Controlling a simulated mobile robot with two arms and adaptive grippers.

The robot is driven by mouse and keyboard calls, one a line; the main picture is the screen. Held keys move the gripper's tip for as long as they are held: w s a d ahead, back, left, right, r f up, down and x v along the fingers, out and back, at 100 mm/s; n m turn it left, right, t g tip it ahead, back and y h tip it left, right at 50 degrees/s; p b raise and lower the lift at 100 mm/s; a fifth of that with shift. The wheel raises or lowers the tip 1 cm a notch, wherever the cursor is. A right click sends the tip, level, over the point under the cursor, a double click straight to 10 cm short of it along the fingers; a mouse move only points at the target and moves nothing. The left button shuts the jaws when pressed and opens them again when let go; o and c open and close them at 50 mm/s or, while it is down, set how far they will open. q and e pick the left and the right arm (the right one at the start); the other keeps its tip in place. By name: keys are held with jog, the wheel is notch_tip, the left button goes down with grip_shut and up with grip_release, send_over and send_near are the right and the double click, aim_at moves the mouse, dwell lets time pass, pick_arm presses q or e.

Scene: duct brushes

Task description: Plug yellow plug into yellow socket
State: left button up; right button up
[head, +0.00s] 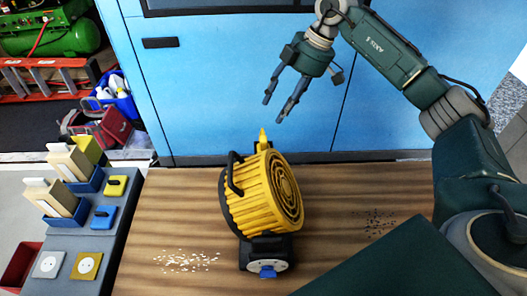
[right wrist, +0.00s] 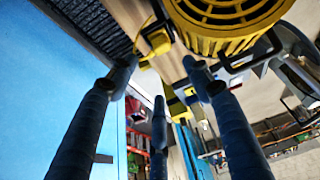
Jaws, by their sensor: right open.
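A yellow plug-like piece (head: 263,137) stands upright at the top of the yellow round blower (head: 262,193). In the right wrist view a yellow piece (right wrist: 155,42) beside the blower (right wrist: 228,20) seems to be the same one. The yellow socket (head: 86,266), a yellow plate with a pale round face, lies on the grey board at the lower left. My right gripper (head: 275,109) is open and empty, above and behind the blower, apart from the plug. Its fingers (right wrist: 160,85) frame the right wrist view. My left gripper is not in view.
The grey board (head: 62,240) also holds a white socket (head: 47,264), yellow and blue switch-like blocks and blue holders (head: 62,214). A blue plug (head: 267,271) sits at the blower's base. Pale and dark bits lie on the wooden table (head: 185,215). Blue cabinets (head: 220,90) stand behind.

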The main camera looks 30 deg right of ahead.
jog(key=f, duration=0.1)
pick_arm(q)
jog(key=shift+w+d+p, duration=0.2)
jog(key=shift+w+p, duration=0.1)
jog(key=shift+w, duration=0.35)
pick_arm(e)
send_over(265, 138)
jog(key=d, duration=0.2)
jog(key=shift+s+f, duration=0.2)
jog(key=shift+f, duration=2.3)
jog(key=x, duration=0.1)
jog(key=p+x, duration=0.1)
jog(key=x, duration=0.2)
jog(key=shift+s+a+f+p, duration=0.2)
jog(key=shift+s+f+p, duration=0.05)
jog(key=shift+s+p, duration=0.05)
jog(key=shift+w+f, duration=0.1)
jog(key=shift+f, duration=0.2)
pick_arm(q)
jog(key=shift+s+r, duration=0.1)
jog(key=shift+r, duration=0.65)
pick_arm(e)
jog(key=c, duration=1.2)
